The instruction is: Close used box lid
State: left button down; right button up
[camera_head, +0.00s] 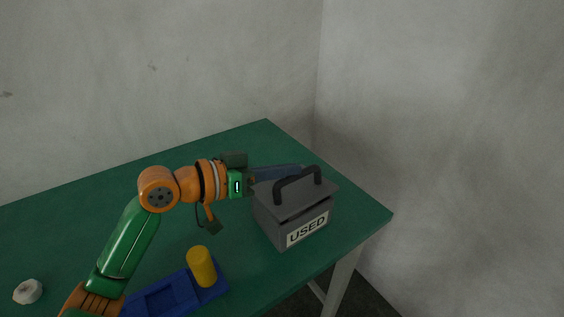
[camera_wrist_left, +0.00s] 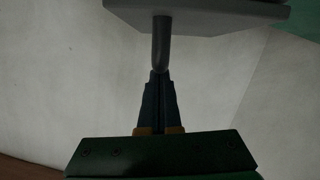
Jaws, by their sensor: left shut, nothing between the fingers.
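The grey used box (camera_head: 270,226) stands on the green table near its right corner, with a white "USED" label on its front. Its grey lid (camera_head: 285,206) lies over the top; I cannot tell whether a small gap remains. A dark arched handle (camera_head: 297,178) stands on the lid. My left gripper (camera_head: 300,171) reaches in from the left behind the handle, its tips partly hidden. In the left wrist view its shut, empty fingers (camera_wrist_left: 160,78) are close to a dark rod (camera_wrist_left: 161,42) below a grey slab (camera_wrist_left: 200,18); contact is unclear. My right gripper is not in view.
A blue tray (camera_head: 160,300) with a yellow cylinder (camera_head: 201,266) lies at the table's front, left of the box. A small whitish round object (camera_head: 28,291) sits at far left. The table (camera_head: 80,225) is clear behind my arm; its edge runs close right of the box.

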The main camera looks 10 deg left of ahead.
pick_arm(q)
jog(key=shift+s+d+f+m, duration=0.35)
jog(key=shift+f+m, duration=0.2)
jog(key=shift+m, duration=0.05)
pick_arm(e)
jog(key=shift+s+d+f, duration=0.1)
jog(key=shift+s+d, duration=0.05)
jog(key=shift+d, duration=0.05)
